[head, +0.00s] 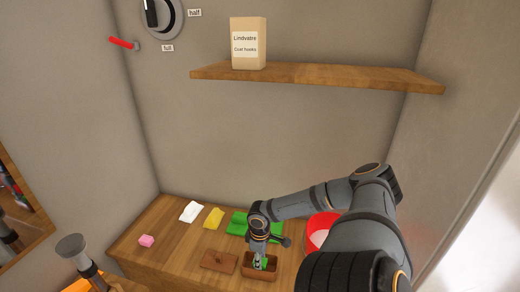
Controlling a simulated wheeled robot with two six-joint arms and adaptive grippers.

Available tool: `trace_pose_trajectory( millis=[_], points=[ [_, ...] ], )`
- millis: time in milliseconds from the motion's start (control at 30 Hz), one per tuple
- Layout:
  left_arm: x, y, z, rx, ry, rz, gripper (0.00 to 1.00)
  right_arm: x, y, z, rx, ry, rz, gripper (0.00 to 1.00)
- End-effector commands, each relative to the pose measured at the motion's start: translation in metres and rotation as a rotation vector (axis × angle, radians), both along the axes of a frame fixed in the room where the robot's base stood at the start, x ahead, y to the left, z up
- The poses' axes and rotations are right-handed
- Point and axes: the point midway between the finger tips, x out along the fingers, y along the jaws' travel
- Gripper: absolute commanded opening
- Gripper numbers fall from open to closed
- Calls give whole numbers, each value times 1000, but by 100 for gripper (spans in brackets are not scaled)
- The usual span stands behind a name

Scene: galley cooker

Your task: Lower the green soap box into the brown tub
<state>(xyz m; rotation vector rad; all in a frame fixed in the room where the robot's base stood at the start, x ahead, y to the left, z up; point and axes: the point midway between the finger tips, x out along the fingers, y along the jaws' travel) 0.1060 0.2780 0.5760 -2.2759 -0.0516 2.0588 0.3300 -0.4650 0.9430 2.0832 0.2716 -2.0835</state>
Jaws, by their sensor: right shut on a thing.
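My right gripper (258,264) points down at the brown tub (262,278), with its fingertips at the tub's opening. It is shut on the small green soap box (265,263), of which only a little green shows beside the fingers. The box appears within the tub's rim; the fingers and tub walls hide the rest, so I cannot tell whether it touches the bottom. The tub stands on the wooden counter (170,255). My left gripper is not in view.
A brown lid (219,261) with a knob lies left of the tub. A pink block (147,241) is left; a red bucket (322,228) right. A shelf (320,76) hangs above.

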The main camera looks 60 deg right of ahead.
Motion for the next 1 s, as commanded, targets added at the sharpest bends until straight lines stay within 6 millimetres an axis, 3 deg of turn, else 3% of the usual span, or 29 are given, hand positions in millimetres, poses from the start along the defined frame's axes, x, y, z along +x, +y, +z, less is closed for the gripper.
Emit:
trace_pose_trajectory(
  millis=[67,100,267,833,1000],
  points=[
    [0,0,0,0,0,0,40,0,0,0,0,0,0,6],
    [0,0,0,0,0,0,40,0,0,0,0,0,0,38],
    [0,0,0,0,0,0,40,0,0,0,0,0,0,59],
    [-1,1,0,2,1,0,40,0,0,0,0,0,0,59],
    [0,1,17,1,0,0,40,0,0,18,-1,0,1,59]
  ],
)
